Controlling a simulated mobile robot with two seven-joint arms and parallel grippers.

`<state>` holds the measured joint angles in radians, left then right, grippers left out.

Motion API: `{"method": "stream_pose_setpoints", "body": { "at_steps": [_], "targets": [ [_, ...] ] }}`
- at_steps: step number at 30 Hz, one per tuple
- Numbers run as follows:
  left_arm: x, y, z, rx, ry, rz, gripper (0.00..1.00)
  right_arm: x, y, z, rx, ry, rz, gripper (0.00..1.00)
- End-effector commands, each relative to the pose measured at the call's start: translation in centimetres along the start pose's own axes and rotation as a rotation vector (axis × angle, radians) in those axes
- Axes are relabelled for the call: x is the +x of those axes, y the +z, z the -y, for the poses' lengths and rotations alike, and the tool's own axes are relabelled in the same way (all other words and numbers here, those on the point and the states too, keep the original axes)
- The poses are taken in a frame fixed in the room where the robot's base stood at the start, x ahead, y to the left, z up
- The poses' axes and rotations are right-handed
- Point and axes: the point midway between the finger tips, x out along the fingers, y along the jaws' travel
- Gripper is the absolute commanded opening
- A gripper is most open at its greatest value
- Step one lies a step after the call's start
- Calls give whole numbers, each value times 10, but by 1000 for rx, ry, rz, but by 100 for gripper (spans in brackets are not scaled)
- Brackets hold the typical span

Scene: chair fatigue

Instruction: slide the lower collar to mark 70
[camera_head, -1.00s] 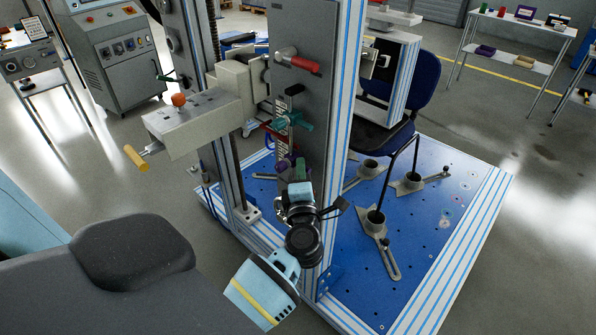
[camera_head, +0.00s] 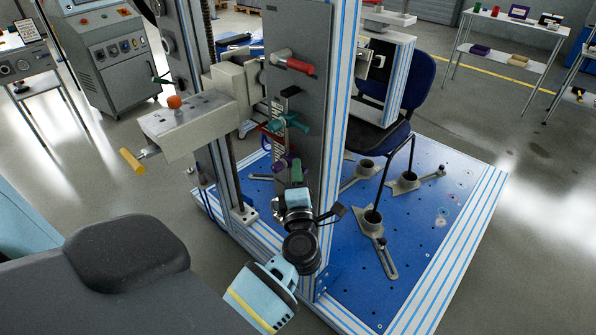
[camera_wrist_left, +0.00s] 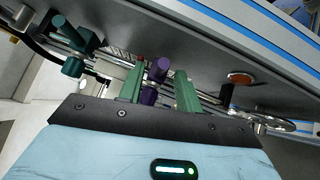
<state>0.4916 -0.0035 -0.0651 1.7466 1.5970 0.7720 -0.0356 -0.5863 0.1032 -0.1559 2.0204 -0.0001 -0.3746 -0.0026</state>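The lower collar is purple (camera_head: 281,163) and sits low on the grey upright, partly hidden by my gripper in the head view. In the left wrist view the purple collar's knob (camera_wrist_left: 157,71) stands between the two green fingers of my left gripper (camera_wrist_left: 160,88). Narrow gaps seem to show beside the knob, so the fingers look open around it. In the head view my left gripper (camera_head: 291,172) is at the collar's height. A teal collar (camera_head: 287,122) with a handle is higher up; it also shows in the left wrist view (camera_wrist_left: 75,45). Mark numbers are not readable. My right gripper is out of view.
A red-handled lever (camera_head: 294,64) is above on the upright (camera_head: 313,110). A grey block with an orange knob (camera_head: 174,102) and yellow handle juts out left. A blue chair (camera_head: 415,85) stands behind the upright, and clamps (camera_head: 372,222) are on the blue base plate (camera_head: 420,255).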

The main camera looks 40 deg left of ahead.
Motion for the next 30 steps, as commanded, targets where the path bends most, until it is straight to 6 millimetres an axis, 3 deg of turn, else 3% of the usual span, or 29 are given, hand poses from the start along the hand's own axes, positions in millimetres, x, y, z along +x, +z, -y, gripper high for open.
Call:
{"method": "stream_pose_setpoints", "body": {
  "at_steps": [6,12,30],
  "targets": [
    [-37,0,2,-2,-4,0,34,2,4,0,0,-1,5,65],
    [-59,0,1,-2,-3,0,34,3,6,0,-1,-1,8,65],
    [-64,0,0,-2,0,0,34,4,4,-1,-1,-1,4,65]
  ]
}}
